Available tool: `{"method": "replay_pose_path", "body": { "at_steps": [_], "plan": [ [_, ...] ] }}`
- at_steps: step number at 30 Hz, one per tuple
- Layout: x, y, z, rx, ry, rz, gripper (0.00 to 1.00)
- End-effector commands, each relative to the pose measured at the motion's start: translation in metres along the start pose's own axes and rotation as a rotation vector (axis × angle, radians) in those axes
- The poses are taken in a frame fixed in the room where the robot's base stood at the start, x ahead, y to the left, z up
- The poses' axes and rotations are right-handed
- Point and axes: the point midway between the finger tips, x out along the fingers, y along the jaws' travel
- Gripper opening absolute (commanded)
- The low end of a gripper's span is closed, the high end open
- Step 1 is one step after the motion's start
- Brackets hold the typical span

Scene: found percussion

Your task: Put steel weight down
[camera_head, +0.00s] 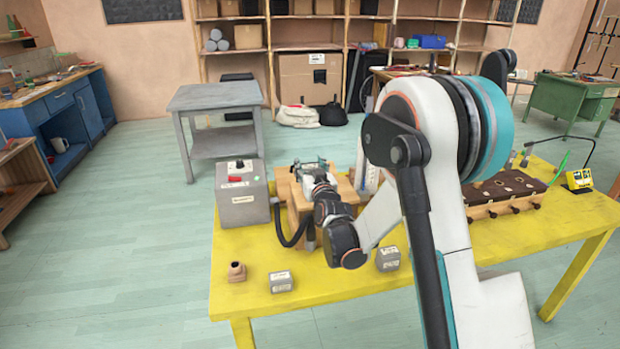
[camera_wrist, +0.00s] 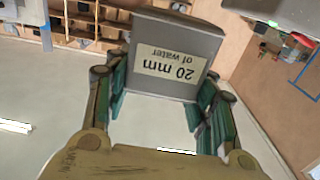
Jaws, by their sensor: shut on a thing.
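My gripper (camera_head: 312,168) is over the wooden box (camera_head: 298,208) at the back of the yellow table (camera_head: 345,295). In the wrist view my gripper (camera_wrist: 162,100) is shut on a grey steel weight (camera_wrist: 178,40). The weight sits between the green finger pads, and its pale label reads "20 mm of water" upside down in the picture. In the head view the held weight is too small and covered to make out. Two similar grey labelled weights stand on the table, one at the front (camera_head: 280,282) and one beside my arm (camera_head: 388,259).
A grey box with a red knob (camera_head: 240,200) stands left of the wooden box. A small brown clay piece (camera_head: 237,272) is at the front left. A dark-topped wooden instrument (camera_head: 505,192) and a yellow device (camera_head: 579,180) are on the right. The front left tabletop has free room.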

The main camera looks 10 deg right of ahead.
Motion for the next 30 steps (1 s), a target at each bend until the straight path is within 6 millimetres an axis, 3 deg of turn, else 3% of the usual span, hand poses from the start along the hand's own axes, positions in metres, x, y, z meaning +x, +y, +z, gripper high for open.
{"method": "replay_pose_path", "body": {
  "at_steps": [5, 16, 17, 19, 30],
  "plan": [
    [0.000, 0.000, 0.026, 0.000, 0.001, 0.000, 0.06],
    [0.000, 0.000, 0.028, 0.000, 0.001, 0.000, 0.06],
    [0.000, 0.000, 0.029, 0.000, 0.000, 0.000, 0.53],
    [0.000, 0.000, 0.028, 0.000, 0.000, 0.000, 0.69],
    [0.000, 0.000, 0.027, 0.000, 0.000, 0.000, 0.71]
  ]
}}
